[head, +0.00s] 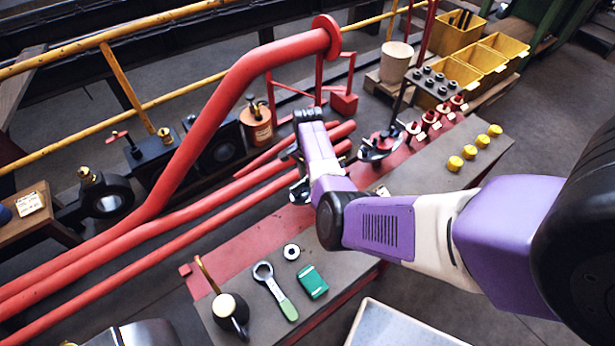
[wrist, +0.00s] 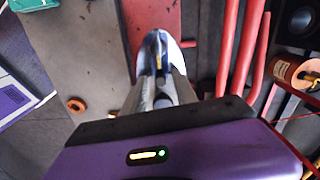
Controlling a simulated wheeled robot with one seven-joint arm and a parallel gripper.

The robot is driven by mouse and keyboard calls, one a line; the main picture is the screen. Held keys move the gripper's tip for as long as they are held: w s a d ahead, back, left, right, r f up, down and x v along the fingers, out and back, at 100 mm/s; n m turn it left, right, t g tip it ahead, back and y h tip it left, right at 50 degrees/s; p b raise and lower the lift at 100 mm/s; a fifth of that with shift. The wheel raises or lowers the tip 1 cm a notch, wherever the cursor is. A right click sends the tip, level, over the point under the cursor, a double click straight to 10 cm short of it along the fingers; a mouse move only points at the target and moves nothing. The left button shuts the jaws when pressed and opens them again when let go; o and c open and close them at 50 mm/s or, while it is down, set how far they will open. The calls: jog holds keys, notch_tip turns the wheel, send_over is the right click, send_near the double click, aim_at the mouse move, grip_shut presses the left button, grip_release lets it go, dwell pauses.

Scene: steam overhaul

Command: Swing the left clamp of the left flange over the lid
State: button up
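The left flange (head: 297,190) is on the red strip of the bench, mostly hidden behind my arm in the head view. In the wrist view its pale rounded rim (wrist: 180,60) shows around and beyond my fingertips. My gripper (wrist: 158,45) reaches down over it, fingers close together, with a small yellow piece (wrist: 159,60) between or just behind them. I cannot tell whether the fingers touch a clamp. The lid and left clamp cannot be made out separately. A second round flange (head: 380,146), dark and pale, stands to the right on the same strip.
Red pipes (head: 190,215) run behind the bench, close to my gripper. A wrench (head: 272,288), a green box (head: 312,281), a ring (head: 291,252) and an oil can (head: 229,308) lie front left.

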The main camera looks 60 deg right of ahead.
dwell(0.3)
notch_tip(320, 180, up, 8)
jog(key=shift+f, duration=0.1)
dwell(0.4)
dwell(0.4)
